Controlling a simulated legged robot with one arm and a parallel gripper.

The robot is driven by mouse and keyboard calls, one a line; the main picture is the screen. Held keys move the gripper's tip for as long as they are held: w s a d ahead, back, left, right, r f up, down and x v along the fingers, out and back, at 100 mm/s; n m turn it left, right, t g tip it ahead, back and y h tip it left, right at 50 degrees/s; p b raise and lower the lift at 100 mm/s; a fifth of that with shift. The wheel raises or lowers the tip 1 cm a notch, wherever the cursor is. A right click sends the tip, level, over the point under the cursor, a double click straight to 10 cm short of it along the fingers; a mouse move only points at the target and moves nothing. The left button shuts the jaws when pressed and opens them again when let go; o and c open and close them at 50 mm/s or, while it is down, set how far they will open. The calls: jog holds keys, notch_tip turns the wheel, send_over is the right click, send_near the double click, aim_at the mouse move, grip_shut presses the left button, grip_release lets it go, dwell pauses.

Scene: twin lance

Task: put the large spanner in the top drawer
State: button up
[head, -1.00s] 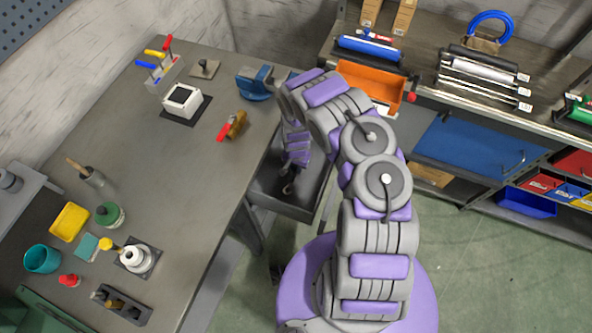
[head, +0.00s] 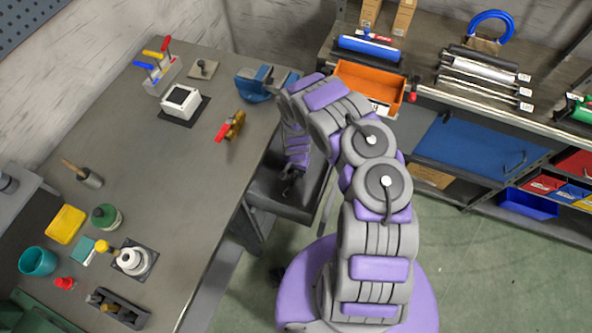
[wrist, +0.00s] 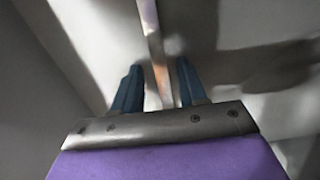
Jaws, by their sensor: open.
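An open grey drawer (head: 265,192) sticks out from the right side of the workbench. My gripper (head: 289,184) points down into it. In the wrist view my gripper (wrist: 160,82) is open, with its two blue fingers apart. A long, narrow metal bar, which looks like the handle of the large spanner (wrist: 153,42), runs from the top edge down between the fingers. I see clearance beside it, and its ends are out of sight. In the head view my arm and gripper hide most of the drawer's inside, and I cannot make out the spanner.
The workbench (head: 190,175) holds a blue vise (head: 254,84), a red-handled tool (head: 230,127), a white box (head: 181,102), and several cups and bottles at its near end. An orange bin (head: 366,85) stands on the right-hand shelf bench. Green floor (head: 470,265) is free at the lower right.

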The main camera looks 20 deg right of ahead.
notch_tip(320, 180, up, 11)
jog(key=p, duration=0.5)
notch_tip(320, 180, up, 20)
jog(key=n, duration=0.2)
send_over(296, 173)
jog(key=s+d, duration=0.2)
jog(key=s, duration=0.1)
jog(key=s+r, duration=0.6)
jog(key=r, duration=0.5)
jog(key=s+a+r+n, duration=0.1)
jog(key=s+r, duration=0.4)
jog(key=s, duration=0.3)
jog(key=s+r+n+g, duration=0.1)
jog(key=s+r+n, duration=0.1)
jog(key=s+r, duration=0.3)
jog(key=s+a+r+n, duration=0.1)
jog(key=s+r, duration=0.4)
jog(key=s, duration=0.8)
jog(key=shift+a+n+g+p, duration=0.3)
jog(key=shift+a+n+g, duration=0.1)
jog(key=shift+n, duration=0.2)
jog(key=shift+s, duration=0.1)
